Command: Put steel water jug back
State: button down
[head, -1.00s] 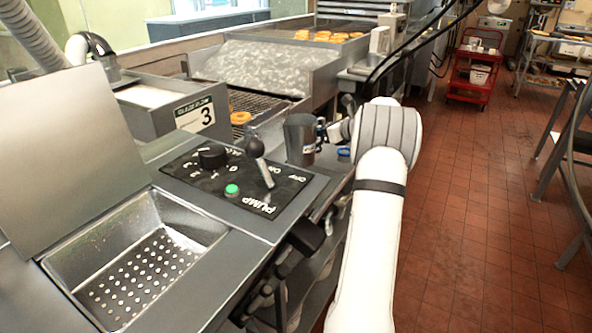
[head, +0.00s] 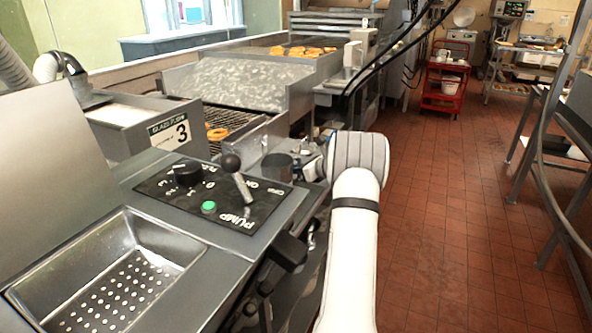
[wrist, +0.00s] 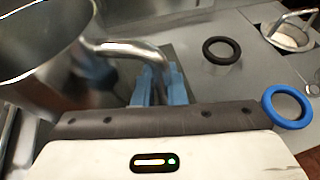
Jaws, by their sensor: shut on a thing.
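The steel water jug (head: 278,168) is just beyond the right end of the pump panel in the head view; its lower part is hidden behind the panel's edge. In the wrist view the jug (wrist: 45,62) fills the upper left, with its open mouth partly visible. Its curved handle (wrist: 125,50) runs between the blue fingers of my gripper (wrist: 160,85), which is shut on it. I cannot tell whether the jug's base touches the surface below. My gripper (head: 312,167) is mostly hidden by my arm in the head view.

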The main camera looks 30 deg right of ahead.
jog(key=c, duration=1.5)
grip_release()
jog(key=shift+s+r, duration=0.15)
jog(key=shift+s, duration=0.05)
jog(key=v, duration=1.1)
jog(key=shift+s+d+r, duration=0.1)
jog(key=shift+s+d, duration=0.05)
jog(key=shift+s, duration=0.15)
